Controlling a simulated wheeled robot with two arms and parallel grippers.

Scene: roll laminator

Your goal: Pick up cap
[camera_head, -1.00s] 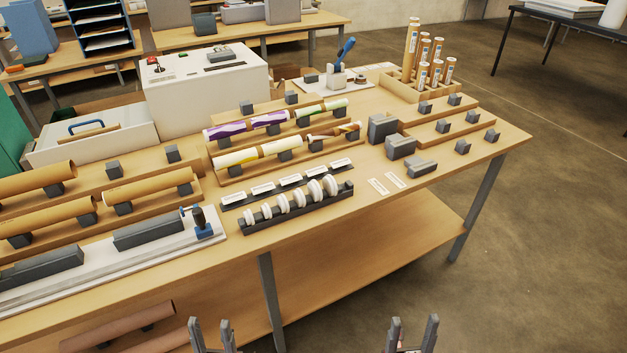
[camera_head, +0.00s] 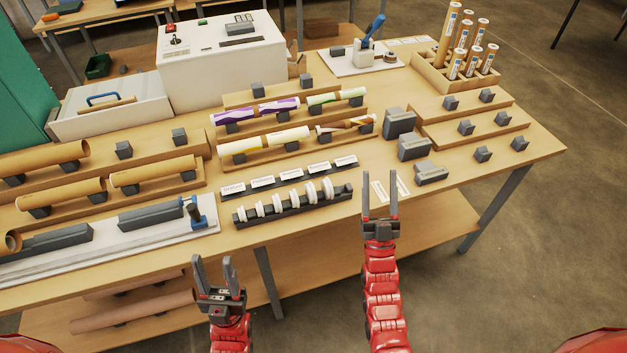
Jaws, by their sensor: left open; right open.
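Several white round caps (camera_head: 277,203) stand on edge in a row in a dark slotted rack (camera_head: 297,209) near the front edge of the table. My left gripper (camera_head: 214,271) is open and empty, in front of the table edge and below the rack in the picture. My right gripper (camera_head: 379,193) is open and empty, its fingers pointing up in the picture, to the right of the rack and apart from the caps. Its fingertips overlap the area near two white labels (camera_head: 378,190) on the table.
Behind the caps is a strip of white labels (camera_head: 289,179), then colourful rolls (camera_head: 264,141) on stands. Dark grey blocks (camera_head: 414,147) stand to the right. A white base with a blue clamp (camera_head: 196,213) lies left of the rack. Cardboard tubes (camera_head: 152,171) lie farther left.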

